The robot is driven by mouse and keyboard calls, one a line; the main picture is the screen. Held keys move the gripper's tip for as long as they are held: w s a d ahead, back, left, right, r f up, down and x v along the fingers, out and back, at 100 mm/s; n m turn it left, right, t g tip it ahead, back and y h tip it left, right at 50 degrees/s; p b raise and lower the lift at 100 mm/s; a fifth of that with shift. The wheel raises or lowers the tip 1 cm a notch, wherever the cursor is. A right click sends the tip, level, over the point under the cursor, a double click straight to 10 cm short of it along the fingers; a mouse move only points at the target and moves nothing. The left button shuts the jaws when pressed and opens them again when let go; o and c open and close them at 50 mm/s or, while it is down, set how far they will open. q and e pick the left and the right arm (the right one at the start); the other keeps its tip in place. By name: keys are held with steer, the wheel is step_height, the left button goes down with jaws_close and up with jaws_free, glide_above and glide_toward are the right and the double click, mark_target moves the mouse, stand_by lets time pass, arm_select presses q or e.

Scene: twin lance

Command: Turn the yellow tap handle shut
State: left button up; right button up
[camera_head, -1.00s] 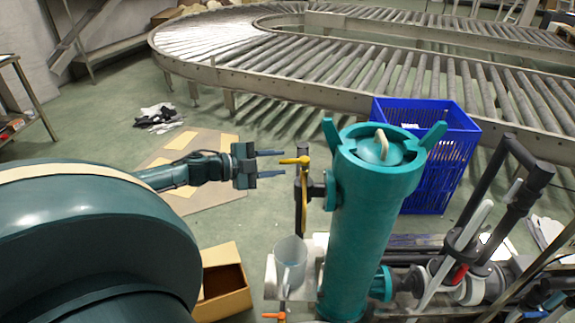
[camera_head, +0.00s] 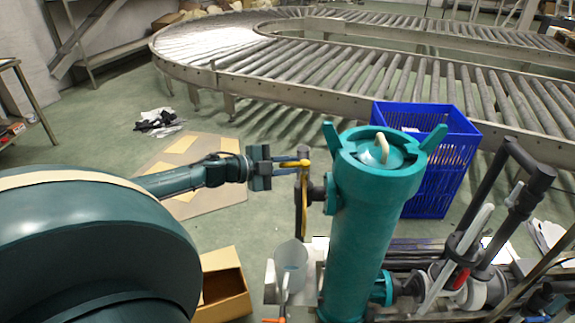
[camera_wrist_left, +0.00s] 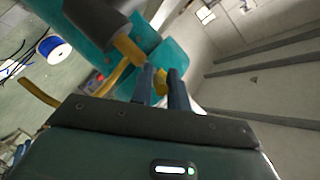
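The yellow tap handle (camera_head: 303,163) is a short lever at the top of a tap on the left side of a tall teal cylinder (camera_head: 365,235). It points left. My left gripper (camera_head: 291,165) comes from the left, with its fingers around the handle's end. In the left wrist view the two dark fingers (camera_wrist_left: 164,88) are close together, with the yellow handle (camera_wrist_left: 160,82) between them, and the gap looks filled. My right gripper is not in view.
A clear jug (camera_head: 291,262) stands below the tap. A cardboard box (camera_head: 237,300) is on the floor to its left. A blue crate (camera_head: 440,165) stands behind the cylinder, and pipes and valves (camera_head: 470,270) lie to the right. A roller conveyor (camera_head: 330,70) crosses behind.

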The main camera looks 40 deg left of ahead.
arm_select(q)
jaws_close()
steer(key=shift+w+a+f+m+h+b, duration=0.1)
steer(key=shift+w+f+m+h+b, duration=0.15)
steer(key=shift+b, duration=0.45)
steer(key=shift+a+r+m+g+h+b, duration=0.1)
steer(key=shift+m+g+h+b, duration=0.35)
steer(key=shift+h+b, duration=0.1)
steer(key=shift+r, duration=0.15)
steer(key=shift+o, duration=2.1)
jaws_free()
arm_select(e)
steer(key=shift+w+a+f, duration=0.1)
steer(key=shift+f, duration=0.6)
arm_select(q)
steer(key=shift+s, duration=0.15)
